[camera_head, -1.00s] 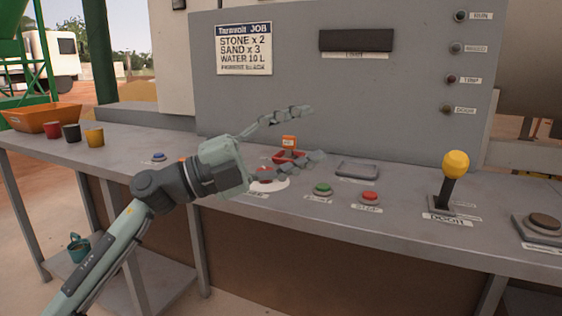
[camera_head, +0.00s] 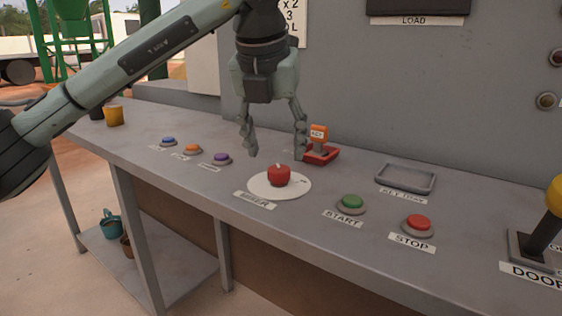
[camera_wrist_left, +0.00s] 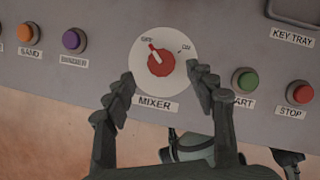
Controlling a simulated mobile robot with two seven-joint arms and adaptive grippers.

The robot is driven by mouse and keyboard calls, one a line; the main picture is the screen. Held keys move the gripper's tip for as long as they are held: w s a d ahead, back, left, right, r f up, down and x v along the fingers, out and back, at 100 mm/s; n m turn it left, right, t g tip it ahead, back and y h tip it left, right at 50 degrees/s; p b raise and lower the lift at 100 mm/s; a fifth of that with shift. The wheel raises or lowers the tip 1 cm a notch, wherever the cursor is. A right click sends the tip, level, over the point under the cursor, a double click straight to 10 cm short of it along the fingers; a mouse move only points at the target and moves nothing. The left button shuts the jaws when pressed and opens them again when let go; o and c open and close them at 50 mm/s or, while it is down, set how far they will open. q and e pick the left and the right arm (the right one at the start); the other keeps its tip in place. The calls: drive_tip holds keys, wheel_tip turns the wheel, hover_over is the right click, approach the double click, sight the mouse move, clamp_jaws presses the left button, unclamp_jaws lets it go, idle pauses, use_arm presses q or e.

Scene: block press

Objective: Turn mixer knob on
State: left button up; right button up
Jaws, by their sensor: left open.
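The red mixer knob (camera_head: 279,175) sits on a round white dial plate (camera_head: 296,190) on the console, above the MIXER label. In the left wrist view the knob (camera_wrist_left: 160,62) has a white pointer mark directed up-left toward OFF; the ON mark is at the upper right of the plate. My left gripper (camera_head: 275,156) points down with its fingers spread, above and behind the knob in the head view. In the left wrist view the open fingers (camera_wrist_left: 163,88) lie to either side below the knob, with nothing between them.
The green START button (camera_head: 350,203) and red STOP button (camera_head: 418,224) are to the right, with an empty key tray (camera_head: 405,178) behind. Several coloured buttons line the left, including a purple one (camera_head: 221,158).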

sight(279, 168)
use_arm(q)
drive_tip(key=shift+x, duration=2.35)
drive_tip(key=shift+c, duration=0.5)
drive_tip(key=shift+d, duration=0.1)
drive_tip(key=c, duration=1.1)
drive_tip(key=shift+o, duration=0.2)
